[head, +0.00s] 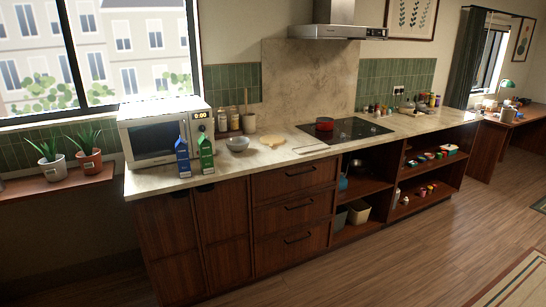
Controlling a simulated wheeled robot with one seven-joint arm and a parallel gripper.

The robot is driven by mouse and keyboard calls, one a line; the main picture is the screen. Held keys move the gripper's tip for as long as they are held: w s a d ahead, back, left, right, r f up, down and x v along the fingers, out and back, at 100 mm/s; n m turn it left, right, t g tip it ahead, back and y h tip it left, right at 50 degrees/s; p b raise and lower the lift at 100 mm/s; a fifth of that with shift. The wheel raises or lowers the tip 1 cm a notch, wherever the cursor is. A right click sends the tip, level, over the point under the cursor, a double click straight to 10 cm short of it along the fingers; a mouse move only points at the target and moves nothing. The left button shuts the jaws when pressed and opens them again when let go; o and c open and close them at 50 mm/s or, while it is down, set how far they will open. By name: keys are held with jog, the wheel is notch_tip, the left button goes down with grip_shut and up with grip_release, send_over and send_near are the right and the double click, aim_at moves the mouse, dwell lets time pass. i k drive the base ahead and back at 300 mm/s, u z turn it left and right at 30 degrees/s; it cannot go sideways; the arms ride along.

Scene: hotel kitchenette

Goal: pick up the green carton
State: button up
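The green carton (206,153) stands upright on the light stone counter (276,161), near its front edge at the left end. It has a gable top. A blue carton (182,157) of similar shape stands just to its left. Both are in front of the white microwave (152,147), and a grey bowl (237,143) is to the green carton's right. My gripper is not in view.
A cutting board (271,141) and a red pot (325,124) on the black cooktop (352,131) are further right. Two potted plants sit on the left ledge (62,187). The wooden floor (400,255) before the counter is clear.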

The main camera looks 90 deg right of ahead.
aim_at(205, 147)
jog(key=z, duration=2.25)
jog(key=i, duration=1.15)
jog(key=z, duration=0.45)
